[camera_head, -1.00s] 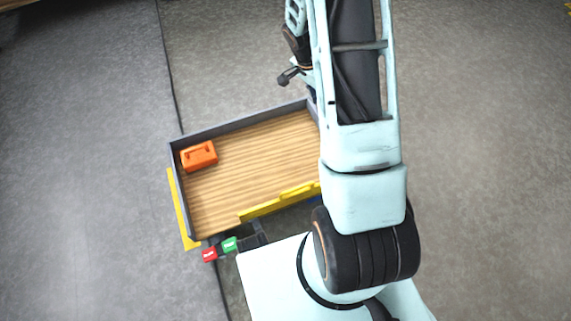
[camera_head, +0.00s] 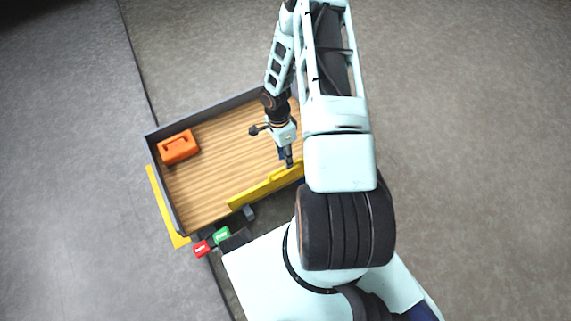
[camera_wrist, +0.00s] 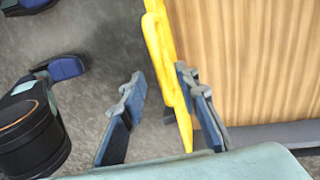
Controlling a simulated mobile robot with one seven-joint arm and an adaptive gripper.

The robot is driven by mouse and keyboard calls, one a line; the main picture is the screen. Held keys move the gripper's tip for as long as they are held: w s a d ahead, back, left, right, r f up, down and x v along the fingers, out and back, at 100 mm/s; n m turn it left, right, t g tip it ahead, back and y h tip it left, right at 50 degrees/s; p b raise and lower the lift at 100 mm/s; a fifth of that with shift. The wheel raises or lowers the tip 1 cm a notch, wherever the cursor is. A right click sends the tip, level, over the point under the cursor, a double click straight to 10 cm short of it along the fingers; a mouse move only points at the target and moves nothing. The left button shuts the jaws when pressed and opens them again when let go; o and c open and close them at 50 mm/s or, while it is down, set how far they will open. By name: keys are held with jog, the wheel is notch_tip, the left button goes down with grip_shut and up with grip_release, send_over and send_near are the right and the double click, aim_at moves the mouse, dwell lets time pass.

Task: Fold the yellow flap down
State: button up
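The yellow flap (camera_head: 268,186) runs along the near edge of a wood-floored tray (camera_head: 205,185) and appears to stand upright. My gripper (camera_head: 289,163) is at the flap's right part, pointing down. In the wrist view the flap (camera_wrist: 165,55) passes between the two fingers of my gripper (camera_wrist: 160,82). The fingers are apart. The right finger is close to the flap on the wood side, and a gap shows between the left finger and the flap. I cannot tell whether the right finger touches it. My arm hides the tray's right end.
An orange case (camera_head: 179,147) sits in the tray's far left corner. Another yellow strip (camera_head: 166,205) lies along the tray's left outer side. Open grey floor lies around.

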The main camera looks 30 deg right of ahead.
aim_at(286, 174)
jog(key=shift+s+f+b, duration=0.15)
jog(key=shift+f, duration=0.55)
jog(key=shift+s+f+b, duration=0.1)
jog(key=shift+f+b, duration=0.05)
jog(key=shift+f, duration=0.55)
jog(key=shift+c, duration=0.6)
grip_shut()
